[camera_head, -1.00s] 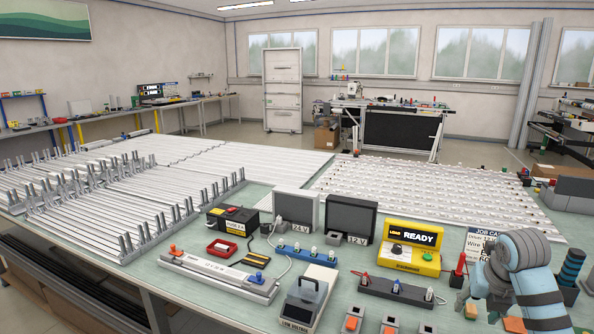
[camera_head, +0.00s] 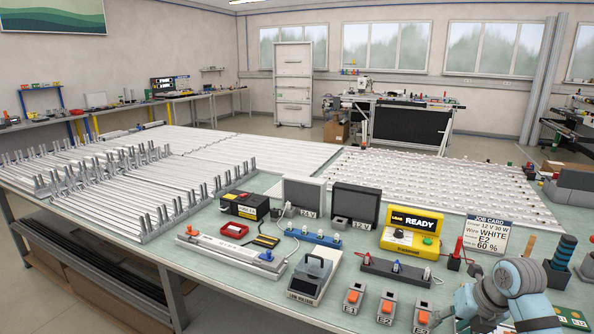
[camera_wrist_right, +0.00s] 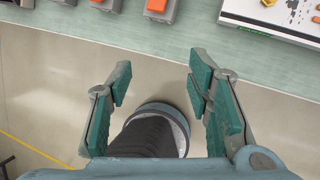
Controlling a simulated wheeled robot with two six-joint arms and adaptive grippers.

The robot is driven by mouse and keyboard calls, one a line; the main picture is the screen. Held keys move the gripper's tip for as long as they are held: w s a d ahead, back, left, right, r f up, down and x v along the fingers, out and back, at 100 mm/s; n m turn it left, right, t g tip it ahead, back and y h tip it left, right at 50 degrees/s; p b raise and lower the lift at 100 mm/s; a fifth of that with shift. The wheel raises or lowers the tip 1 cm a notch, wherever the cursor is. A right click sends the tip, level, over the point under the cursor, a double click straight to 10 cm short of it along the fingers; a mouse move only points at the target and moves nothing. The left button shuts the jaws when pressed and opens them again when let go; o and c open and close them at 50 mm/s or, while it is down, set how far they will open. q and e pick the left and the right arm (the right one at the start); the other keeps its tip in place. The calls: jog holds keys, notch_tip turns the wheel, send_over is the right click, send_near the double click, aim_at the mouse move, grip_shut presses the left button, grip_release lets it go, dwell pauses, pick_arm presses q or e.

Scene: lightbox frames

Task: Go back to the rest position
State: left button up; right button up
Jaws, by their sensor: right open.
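My right arm comes in at the lower right of the head view, low by the table's front edge, with its gripper (camera_head: 447,318) partly cut by the frame's bottom. In the right wrist view the right gripper (camera_wrist_right: 158,85) is open, its two green-padded fingers wide apart with nothing held between them. The fingers show over the floor, with the table edge (camera_wrist_right: 120,38) beyond them. My left gripper is in neither view.
Switch boxes with orange buttons (camera_head: 386,307) stand near the table's front edge, beside the right gripper. The job card (camera_head: 487,235), a red-handled tool (camera_head: 457,253) and a dark-handled tool (camera_head: 562,258) stand behind the arm. Floor (camera_wrist_right: 60,90) is open beneath the gripper.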

jog(key=a+f+m+t+y, duration=0.2)
jog(key=a+f+m+y, duration=0.1)
jog(key=a+f+y, duration=0.4)
jog(key=a+f+m+t+y, duration=0.3)
jog(key=a+f, duration=0.1)
jog(key=a, duration=0.6)
jog(key=s+d+f+m+h, duration=0.35)
jog(key=s+f+m, duration=0.25)
jog(key=f, duration=0.2)
jog(key=s+d+f+m+h, duration=0.3)
jog(key=s+f+m+h, duration=0.15)
jog(key=f+m, duration=0.3)
jog(key=s+d+f+m+h, duration=0.3)
jog(key=s+f+m, duration=0.3)
jog(key=f, duration=0.3)
jog(key=s+f+m+g, duration=0.2)
jog(key=s+f, duration=0.2)
jog(key=s, duration=0.6)
jog(key=s+a+f+m+g, duration=0.1)
jog(key=s+f+m+g, duration=0.1)
jog(key=s, duration=0.8)
jog(key=s+a+f+m+g+h, duration=0.1)
jog(key=s+f+g, duration=0.3)
jog(key=s, duration=0.5)
notch_tip(320, 180, down, 2)
jog(key=shift+s+a+m, duration=0.2)
jog(key=shift+s+m, duration=0.2)
jog(key=shift+m, duration=0.45)
